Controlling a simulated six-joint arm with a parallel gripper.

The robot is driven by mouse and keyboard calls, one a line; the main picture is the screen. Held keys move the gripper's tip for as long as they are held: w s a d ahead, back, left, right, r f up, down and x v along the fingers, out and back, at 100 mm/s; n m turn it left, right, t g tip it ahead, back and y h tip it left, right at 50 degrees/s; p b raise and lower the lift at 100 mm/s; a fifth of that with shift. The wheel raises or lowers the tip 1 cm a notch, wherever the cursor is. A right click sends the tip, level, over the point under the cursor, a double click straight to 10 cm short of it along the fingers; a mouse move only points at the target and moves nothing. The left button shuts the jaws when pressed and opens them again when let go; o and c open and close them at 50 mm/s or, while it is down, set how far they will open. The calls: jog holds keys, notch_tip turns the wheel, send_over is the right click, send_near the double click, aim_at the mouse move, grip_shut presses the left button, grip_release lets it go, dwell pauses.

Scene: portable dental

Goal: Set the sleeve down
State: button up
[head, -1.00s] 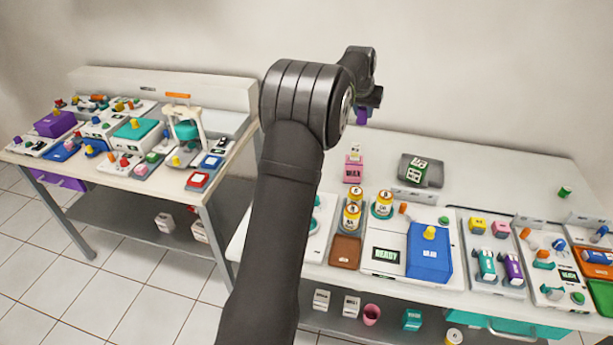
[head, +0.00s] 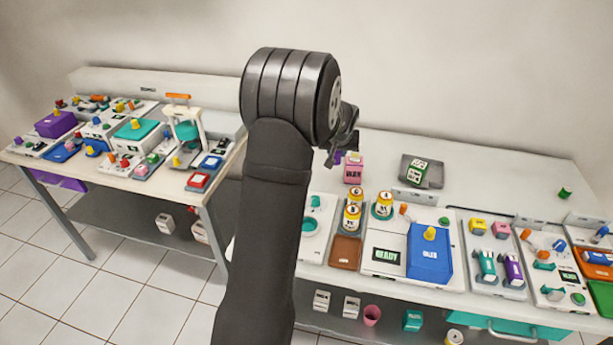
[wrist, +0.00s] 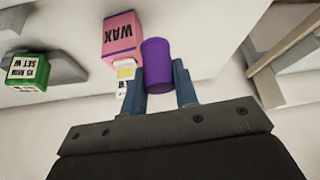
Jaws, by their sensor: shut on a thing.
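The sleeve looks to be the purple cylinder (wrist: 158,62). My gripper (wrist: 161,75) is shut on it, with one blue finger on each side. In the wrist view it is beside the pink WAX box (wrist: 123,37), close to its edge; I cannot tell whether they touch. In the head view a small purple part of the sleeve (head: 337,157) shows below my wrist, just left of the pink box (head: 354,168). My arm hides much of the gripper there. I cannot tell how high the sleeve is above the white table.
A green-and-white box (head: 418,171) sits on a grey tray (head: 436,181) right of the pink box. A green piece (head: 565,193) lies far right. The back middle of the table (head: 490,175) is clear.

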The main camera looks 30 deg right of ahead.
jog(key=w+a+f, duration=0.1)
jog(key=w+f, duration=0.1)
jog(key=w, duration=0.1)
jog(key=w+a+f, duration=0.2)
jog(key=w+f, duration=0.1)
jog(key=w, duration=0.1)
jog(key=w+a+f, duration=0.1)
jog(key=w+f, duration=0.1)
jog(key=w, duration=0.1)
jog(key=shift+w+a+f, duration=0.15)
jog(key=shift+w+f, duration=0.2)
jog(key=shift+w, duration=0.05)
jog(key=shift+f, duration=1.9)
jog(key=shift+f, duration=0.15)
jog(key=o, duration=0.9)
jog(key=shift+o, duration=0.2)
jog(key=shift+r, duration=0.2)
jog(key=v, duration=1.2)
